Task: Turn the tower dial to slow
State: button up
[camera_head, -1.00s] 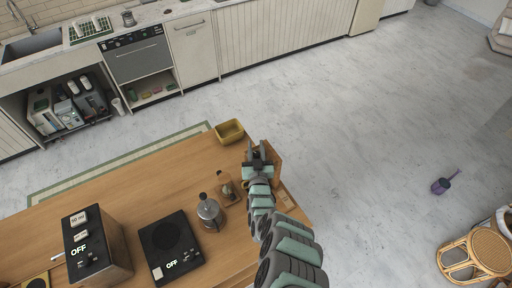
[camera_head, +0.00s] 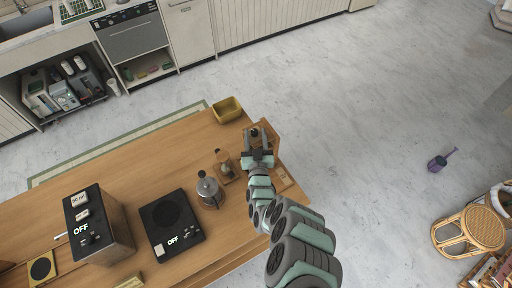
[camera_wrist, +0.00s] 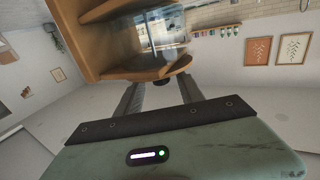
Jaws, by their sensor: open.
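The wooden tower (camera_head: 274,145) stands near the right end of the table, partly covered by my gripper (camera_head: 259,148). In the wrist view its wooden shelves (camera_wrist: 92,40) and a clear glass vessel (camera_wrist: 160,32) fill the upper middle. My gripper (camera_wrist: 157,88) is open in the wrist view, its two dark fingers pointing up toward the lower wooden bracket (camera_wrist: 150,73). Nothing is clearly held between them. I cannot make out the dial or its setting in either view.
A glass bottle on a wooden base (camera_head: 224,167), a French press (camera_head: 209,190), a black scale-like unit (camera_head: 171,222) and a black box reading OFF (camera_head: 97,225) stand left of my arm. A yellow bin (camera_head: 228,109) stands at the far table edge.

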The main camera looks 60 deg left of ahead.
aim_at(255, 134)
jog(key=shift+v, duration=1.1)
jog(key=shift+s+d, duration=0.25)
jog(key=shift+d, duration=0.3)
jog(key=shift+s+d+f, duration=0.15)
jog(key=shift+s+d, duration=0.05)
jog(key=shift+d, duration=0.4)
jog(key=shift+s+d, duration=0.35)
jog(key=shift+d, duration=0.2)
